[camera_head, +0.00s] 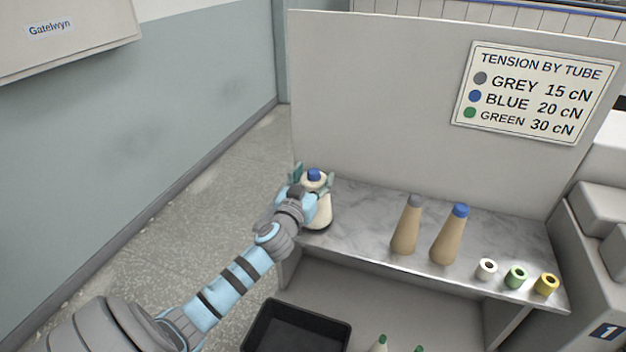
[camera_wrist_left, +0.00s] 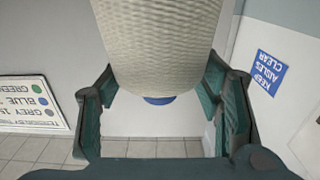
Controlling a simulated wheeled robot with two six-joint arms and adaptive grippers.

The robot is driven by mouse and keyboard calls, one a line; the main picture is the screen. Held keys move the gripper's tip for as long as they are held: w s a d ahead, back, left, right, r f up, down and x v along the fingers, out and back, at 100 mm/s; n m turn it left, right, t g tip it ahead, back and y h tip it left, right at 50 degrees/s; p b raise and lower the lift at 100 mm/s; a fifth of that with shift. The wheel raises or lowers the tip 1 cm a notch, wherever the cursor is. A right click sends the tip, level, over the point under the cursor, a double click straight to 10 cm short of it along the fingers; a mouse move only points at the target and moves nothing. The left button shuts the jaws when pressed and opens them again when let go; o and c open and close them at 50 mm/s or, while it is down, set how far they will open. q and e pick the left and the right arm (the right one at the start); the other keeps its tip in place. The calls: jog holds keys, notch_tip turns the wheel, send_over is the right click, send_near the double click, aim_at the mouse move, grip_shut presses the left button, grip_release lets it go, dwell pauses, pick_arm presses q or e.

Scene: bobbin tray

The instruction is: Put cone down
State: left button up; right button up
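A cream yarn cone (camera_head: 321,212) with a blue tube tip (camera_head: 314,174) stands upright at the left end of the grey marbled shelf (camera_head: 365,222). Its dark base edge is at shelf level; I cannot tell if it fully rests there. My left gripper (camera_head: 313,178) has its teal fingers on either side of the cone's upper part. The blue tip shows just past the yarn. My right gripper is out of view.
Bare tan cones with a grey tip (camera_head: 406,228) and a blue tip (camera_head: 450,238) stand mid-shelf. White (camera_head: 486,271), green (camera_head: 515,279) and yellow (camera_head: 546,286) rolls sit at the right. A black bin (camera_head: 258,335) is below. A back panel carries a tension sign (camera_head: 535,92).

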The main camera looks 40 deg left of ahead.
pick_arm(q)
jog(key=o, duration=0.3)
jog(key=shift+o, duration=0.2)
jog(key=b+v, duration=0.1)
jog(key=v, duration=1.1)
jog(key=s+a+f+m+g+h, duration=0.1)
jog(key=s+f+g, duration=0.25)
jog(key=f, duration=0.85)
jog(key=s+f+g, duration=0.3)
jog(key=s+f, duration=0.1)
jog(key=f, duration=0.8)
jog(key=s+a+f+m+g+h, duration=0.1)
jog(key=s+f+g, duration=0.25)
jog(key=f, duration=0.85)
jog(key=s+d+f+g+h, duration=0.1)
jog(key=s+d+f, duration=0.3)
jog(key=s, duration=0.5)
jog(key=s+d+f+m+g+h, duration=0.1)
jog(key=s+d+f+g, duration=0.2)
jog(key=s+d+f, duration=0.2)
jog(key=s+d+f+m+g+h, duration=0.1)
jog(key=s+d+f, duration=0.4)
jog(key=s, duration=0.8)
notch_tip(320, 180, down, 3)
jog(key=shift+r+g, duration=0.15)
jog(key=shift+g, duration=0.25)
